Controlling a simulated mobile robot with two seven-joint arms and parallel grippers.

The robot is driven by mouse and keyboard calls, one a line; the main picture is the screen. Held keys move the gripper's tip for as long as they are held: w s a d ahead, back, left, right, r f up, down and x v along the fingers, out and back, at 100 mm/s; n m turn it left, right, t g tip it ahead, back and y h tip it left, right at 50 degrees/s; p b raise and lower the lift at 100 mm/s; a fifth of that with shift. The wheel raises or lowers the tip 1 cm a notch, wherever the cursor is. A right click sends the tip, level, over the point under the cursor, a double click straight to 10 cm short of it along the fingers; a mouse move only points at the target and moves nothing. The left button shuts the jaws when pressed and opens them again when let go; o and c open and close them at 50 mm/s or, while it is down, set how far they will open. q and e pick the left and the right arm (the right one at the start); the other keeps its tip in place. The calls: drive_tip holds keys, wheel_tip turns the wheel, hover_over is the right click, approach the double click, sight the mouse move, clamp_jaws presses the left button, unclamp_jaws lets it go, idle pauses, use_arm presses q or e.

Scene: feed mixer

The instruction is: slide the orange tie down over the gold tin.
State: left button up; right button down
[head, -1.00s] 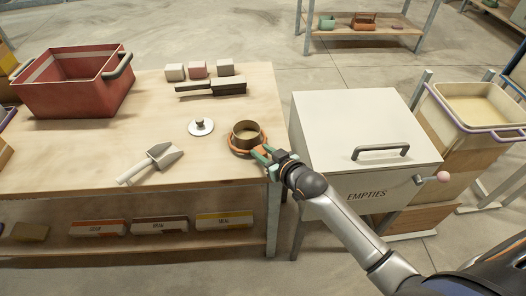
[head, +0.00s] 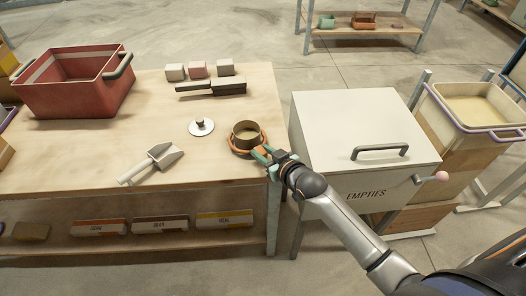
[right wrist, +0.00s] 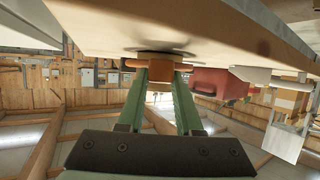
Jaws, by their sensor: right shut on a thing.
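The gold tin (head: 246,135) stands upright and open-topped near the right edge of the wooden bench. The orange tie (head: 233,149) is around the tin, low down, close to the bench top. My right gripper (head: 262,155) is shut on the near right side of the tie. In the right wrist view, which looks upside down, the green fingers (right wrist: 160,72) reach to the tie (right wrist: 129,64), and part of the tin (right wrist: 158,86) shows between them. I cannot tell whether the tie touches the bench. My left gripper is not in view.
A white lid with a knob (head: 201,127) and a scoop (head: 152,163) lie left of the tin. A dark-handled tool (head: 212,88), small blocks (head: 197,69) and a red crate (head: 70,90) are farther back. The white EMPTIES box (head: 350,125) stands right of the bench.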

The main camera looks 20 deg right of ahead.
drive_tip(key=shift+p, duration=0.35)
idle(0.6)
drive_tip(key=c, duration=0.5)
unclamp_jaws()
drive_tip(key=shift+o, duration=0.3)
drive_tip(key=o, duration=0.3)
drive_tip(key=shift+o, duration=0.2)
